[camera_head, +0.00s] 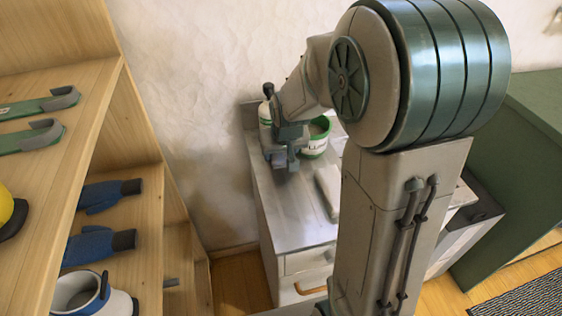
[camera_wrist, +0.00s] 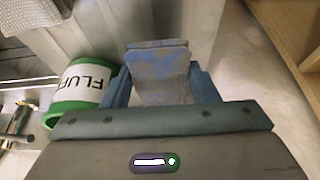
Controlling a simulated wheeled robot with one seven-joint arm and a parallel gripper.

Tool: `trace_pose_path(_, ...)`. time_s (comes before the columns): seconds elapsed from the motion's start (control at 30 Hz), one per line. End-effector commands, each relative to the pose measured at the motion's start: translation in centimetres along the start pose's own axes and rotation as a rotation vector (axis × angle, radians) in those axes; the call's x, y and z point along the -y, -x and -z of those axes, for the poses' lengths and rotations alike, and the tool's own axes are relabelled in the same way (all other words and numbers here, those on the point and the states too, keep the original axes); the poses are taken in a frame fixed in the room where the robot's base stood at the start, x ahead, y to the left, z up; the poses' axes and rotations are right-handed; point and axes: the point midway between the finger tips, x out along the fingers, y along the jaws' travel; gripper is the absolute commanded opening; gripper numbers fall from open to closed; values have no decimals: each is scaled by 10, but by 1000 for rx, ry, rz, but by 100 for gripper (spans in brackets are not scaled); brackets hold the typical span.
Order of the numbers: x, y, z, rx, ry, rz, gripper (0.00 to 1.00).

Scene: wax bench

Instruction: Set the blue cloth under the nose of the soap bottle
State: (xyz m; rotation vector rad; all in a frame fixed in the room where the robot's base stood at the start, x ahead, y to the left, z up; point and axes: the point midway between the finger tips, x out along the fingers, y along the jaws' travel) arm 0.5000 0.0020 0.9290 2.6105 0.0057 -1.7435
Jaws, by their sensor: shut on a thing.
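My gripper (camera_head: 284,152) is low over the left back part of the metal-topped bench. In the wrist view, its fingers (camera_wrist: 160,88) are shut on the blue cloth (camera_wrist: 158,70), a folded, patchy blue-grey piece. In the head view the cloth is too small and covered to make out clearly. The soap bottle (camera_head: 265,125), white and green with a black top (camera_head: 268,89), stands at the back left of the bench, just behind and left of my gripper. The direction of its nose is hard to tell. I cannot make the bottle out in the wrist view.
A white and green tub (camera_head: 317,140) stands close right of my gripper; it also shows in the wrist view (camera_wrist: 82,88). A pale long block (camera_head: 327,190) lies on the bench (camera_head: 290,222) nearer the front. A wooden shelf (camera_head: 150,215) with gloves stands at left.

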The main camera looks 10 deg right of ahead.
Motion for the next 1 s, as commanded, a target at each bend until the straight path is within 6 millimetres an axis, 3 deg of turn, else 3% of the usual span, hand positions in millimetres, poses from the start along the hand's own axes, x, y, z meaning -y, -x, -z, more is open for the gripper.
trace_pose_path(0.03, -1, -13, -6, 2, -1, 0, 32)
trace_pose_path(0.2, -1, -31, -12, 1, -3, -1, 32)
trace_pose_path(0.6, -2, -35, -13, 0, -4, -2, 32)
trace_pose_path(0.63, -2, -35, -13, 0, -4, -2, 57)
trace_pose_path(0.7, -2, -34, -13, 0, -4, -2, 76)
trace_pose_path(1.0, -2, -33, -12, 0, -4, -2, 76)
